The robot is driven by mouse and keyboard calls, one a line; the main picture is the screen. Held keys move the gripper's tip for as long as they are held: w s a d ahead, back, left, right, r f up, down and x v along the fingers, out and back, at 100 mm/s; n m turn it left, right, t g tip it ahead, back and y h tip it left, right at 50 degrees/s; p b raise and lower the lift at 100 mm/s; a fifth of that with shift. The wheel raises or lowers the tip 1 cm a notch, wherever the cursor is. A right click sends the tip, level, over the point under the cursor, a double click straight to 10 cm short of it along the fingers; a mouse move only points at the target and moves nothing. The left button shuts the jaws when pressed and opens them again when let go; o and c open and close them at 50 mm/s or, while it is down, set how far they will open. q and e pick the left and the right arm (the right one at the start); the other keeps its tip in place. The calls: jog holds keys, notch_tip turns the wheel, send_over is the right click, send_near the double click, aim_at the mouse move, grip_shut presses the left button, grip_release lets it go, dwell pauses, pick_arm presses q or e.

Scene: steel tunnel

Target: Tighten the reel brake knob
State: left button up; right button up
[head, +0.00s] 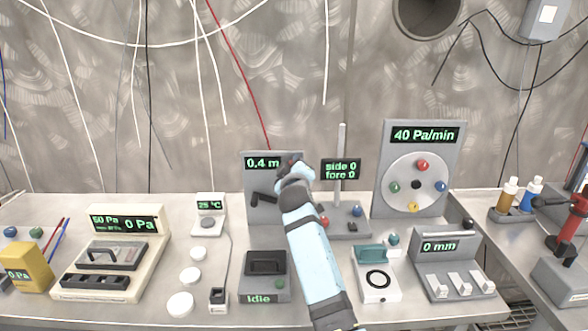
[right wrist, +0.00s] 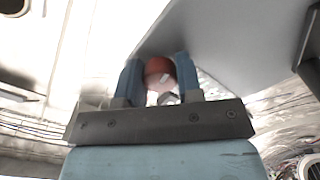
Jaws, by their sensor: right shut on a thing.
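The reel unit (head: 258,207) is a grey upright panel in the middle of the bench, with a display reading 0.4 m and a dark crank-like handle (head: 262,199) on its front. My right gripper (head: 291,164) is at the panel's upper right edge. In the right wrist view, its two blue fingers (right wrist: 158,66) are shut on a round red knob (right wrist: 160,73), one on each side, beside a grey panel face. In the head view the knob is mostly hidden by my gripper. My left gripper is not in view.
Right of my arm stand a post with a display reading side 0, fore 0 (head: 341,169) and a dial panel reading 40 Pa/min (head: 425,135). An Idle box (head: 265,289) is left of my forearm; a teal-handled white device (head: 377,291) is right of it. Cables hang behind.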

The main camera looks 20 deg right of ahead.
jog(key=shift+f, duration=0.1)
jog(key=o, duration=0.9)
